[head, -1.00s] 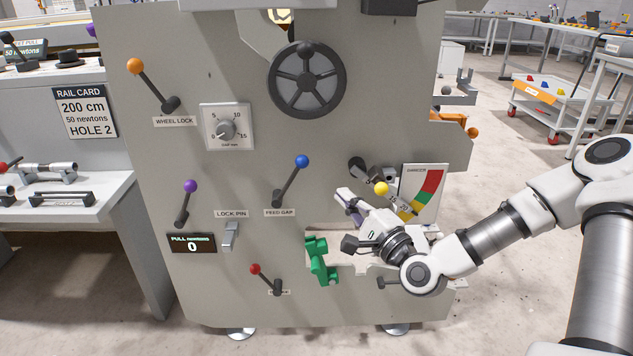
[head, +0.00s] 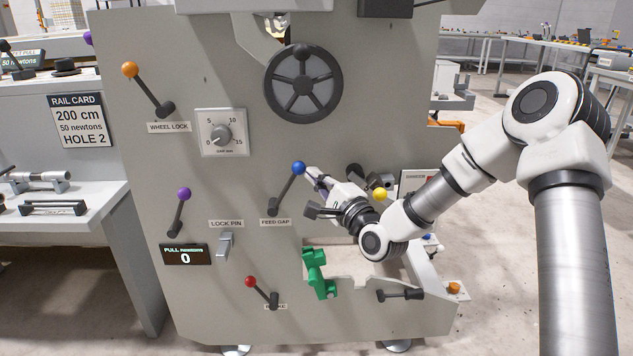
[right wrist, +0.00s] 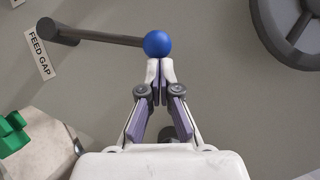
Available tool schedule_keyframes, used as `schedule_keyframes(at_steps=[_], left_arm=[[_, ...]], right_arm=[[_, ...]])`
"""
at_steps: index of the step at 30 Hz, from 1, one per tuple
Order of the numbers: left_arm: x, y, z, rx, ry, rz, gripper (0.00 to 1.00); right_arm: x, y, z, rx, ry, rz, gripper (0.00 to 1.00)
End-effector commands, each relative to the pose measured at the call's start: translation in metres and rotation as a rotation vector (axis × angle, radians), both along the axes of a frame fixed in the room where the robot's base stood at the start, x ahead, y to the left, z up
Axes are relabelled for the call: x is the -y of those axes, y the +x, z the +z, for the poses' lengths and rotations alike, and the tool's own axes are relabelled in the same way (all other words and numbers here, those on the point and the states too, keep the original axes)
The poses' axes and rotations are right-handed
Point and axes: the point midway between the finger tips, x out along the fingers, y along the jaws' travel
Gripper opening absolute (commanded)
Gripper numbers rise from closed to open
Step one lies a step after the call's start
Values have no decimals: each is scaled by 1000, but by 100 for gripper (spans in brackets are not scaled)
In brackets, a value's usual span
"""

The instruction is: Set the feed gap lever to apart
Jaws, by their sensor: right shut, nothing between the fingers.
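The feed gap lever is a dark rod with a blue ball knob (head: 299,168), above its FEED GAP label (head: 276,222) on the grey machine panel. The rod leans up and to the right from its pivot. My right gripper (head: 312,173) is shut and empty, with its fingertips just right of the blue knob. In the right wrist view the closed fingertips (right wrist: 160,66) point at the blue knob (right wrist: 158,44) and appear to touch it or nearly so. My left gripper is not in view.
A yellow-knobbed lever (head: 380,194) stands right of my right gripper. A green bracket (head: 317,273) sits below, and a spoked handwheel (head: 303,83) is above. Purple (head: 184,194), red (head: 251,282) and orange (head: 130,69) knobbed levers lie to the left.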

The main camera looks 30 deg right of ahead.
Motion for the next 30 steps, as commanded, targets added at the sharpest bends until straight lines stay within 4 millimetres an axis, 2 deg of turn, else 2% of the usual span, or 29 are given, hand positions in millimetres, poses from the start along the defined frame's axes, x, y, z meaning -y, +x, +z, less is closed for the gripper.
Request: schedule_keyframes(at_steps=[10, 25, 30], left_arm=[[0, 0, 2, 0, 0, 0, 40], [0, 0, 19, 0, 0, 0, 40], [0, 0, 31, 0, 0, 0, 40]], right_arm=[[0, 0, 1, -4, -4, 0, 0], [-7, 4, 10, -43, -70, 1, 0], [-12, 7, 16, -69, -110, 0, 0]])
